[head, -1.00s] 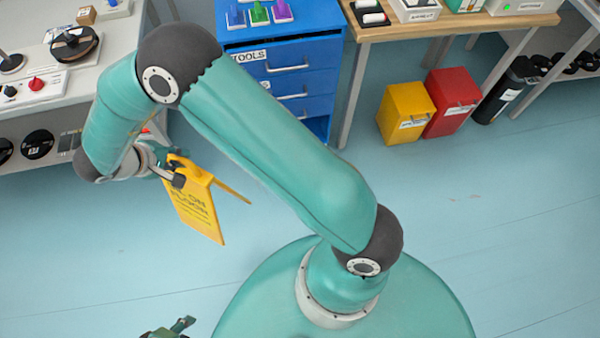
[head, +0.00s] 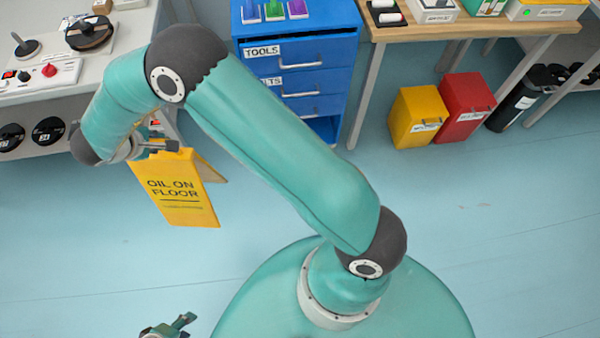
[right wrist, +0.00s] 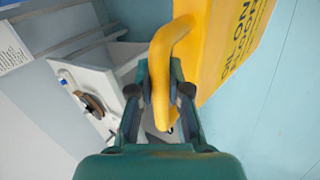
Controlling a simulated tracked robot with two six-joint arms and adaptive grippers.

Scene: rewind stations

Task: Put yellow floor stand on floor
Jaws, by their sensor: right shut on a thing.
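The yellow floor stand (head: 178,200) hangs from my right gripper (head: 168,147) at the left of the head view. Its printed panel, reading "OIL ON FLOOR", faces the camera, and its other leg shows behind, spread apart. In the right wrist view my right gripper (right wrist: 160,92) is shut on the yellow handle loop of the stand (right wrist: 228,45). The stand appears to be in the air in front of the left bench; its lower edge is outside the wrist view. My left gripper (head: 178,326) is at the bottom edge of the head view, partly cut off, open and empty.
A grey bench (head: 120,45) with reels stands at upper left. A blue tool cabinet (head: 345,50), a wooden table (head: 460,35), a yellow bin (head: 417,117), a red bin (head: 466,110) and a black cylinder (head: 511,106) line the back. The pale blue floor (head: 90,250) is clear in front.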

